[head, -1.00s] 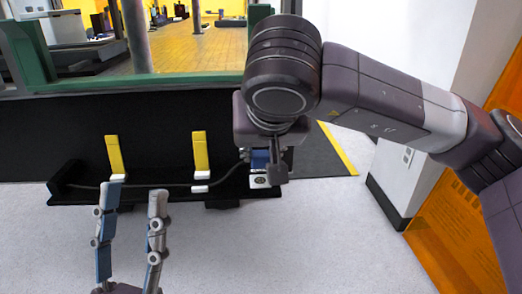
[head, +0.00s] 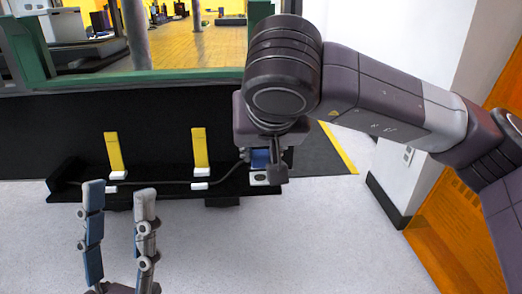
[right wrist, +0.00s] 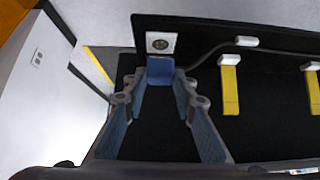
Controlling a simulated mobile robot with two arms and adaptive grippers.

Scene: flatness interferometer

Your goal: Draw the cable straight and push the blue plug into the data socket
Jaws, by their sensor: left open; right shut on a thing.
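The blue plug (head: 260,158) is between the fingers of my right gripper (right wrist: 158,82), which is shut on it. The plug also shows in the right wrist view (right wrist: 160,70). The data socket (head: 261,179) is a white plate with a round dark face, right beside the plug; it also shows in the right wrist view (right wrist: 160,43). Its face is partly visible, and I cannot tell whether the plug touches it. The dark cable (head: 150,184) runs nearly straight along the black tray, then bends up to the plug. My left gripper (head: 119,190) is open and empty, in front of the tray's left part.
Two yellow uprights with white blocks, a left one (head: 114,152) and a right one (head: 200,148), stand along the cable on the black tray (head: 62,170). A green-framed window ledge (head: 150,78) is behind. A white wall (head: 418,70) stands at the right.

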